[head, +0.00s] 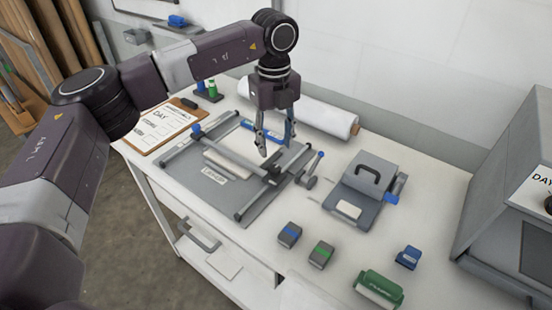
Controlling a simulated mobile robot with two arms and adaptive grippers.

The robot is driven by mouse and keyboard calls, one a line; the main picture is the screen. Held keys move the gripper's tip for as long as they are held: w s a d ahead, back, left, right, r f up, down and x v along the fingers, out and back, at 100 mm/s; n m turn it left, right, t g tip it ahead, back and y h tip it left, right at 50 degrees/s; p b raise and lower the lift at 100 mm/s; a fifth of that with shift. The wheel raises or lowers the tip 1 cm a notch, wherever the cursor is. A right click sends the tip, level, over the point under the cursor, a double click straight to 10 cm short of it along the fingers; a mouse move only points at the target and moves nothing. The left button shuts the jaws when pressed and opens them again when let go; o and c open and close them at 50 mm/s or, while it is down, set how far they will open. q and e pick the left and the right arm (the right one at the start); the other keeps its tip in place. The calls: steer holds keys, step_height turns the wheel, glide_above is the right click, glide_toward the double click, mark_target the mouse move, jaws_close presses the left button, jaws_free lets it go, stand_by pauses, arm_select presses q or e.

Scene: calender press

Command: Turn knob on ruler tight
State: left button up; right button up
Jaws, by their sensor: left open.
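A grey press-like frame (223,207) with bars lies on the white table, with a paper label on it. A dark bar (258,166) crosses it, perhaps the ruler, though I cannot tell for sure. At its right side is a small grey knob-like part (309,182) with a blue-tipped lever (321,155). Another blue ball-shaped tip (196,130) stands at the frame's left corner. My left gripper (276,146) points down above the frame's back right part, open and empty, left of the lever. Its fingers partly hide the frame. My right gripper is not in view.
A paper roll (325,119) lies behind the frame. A clipboard (162,124) lies to its left. A grey device with a black handle (368,180) stands to the right, and small blue and green blocks (321,254) are in front. A large grey machine (510,200) stands far right.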

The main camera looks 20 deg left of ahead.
mark_target(274, 168)
arm_select(q)
steer(key=shift+a+f, duration=0.15)
steer(key=shift+a, duration=0.15)
step_height(274, 168, down, 6)
steer(key=shift+d+f+p, duration=0.1)
steer(key=shift+p, duration=1.15)
steer(key=shift+s+f, duration=0.1)
steer(key=shift+f, duration=0.45)
jaws_close()
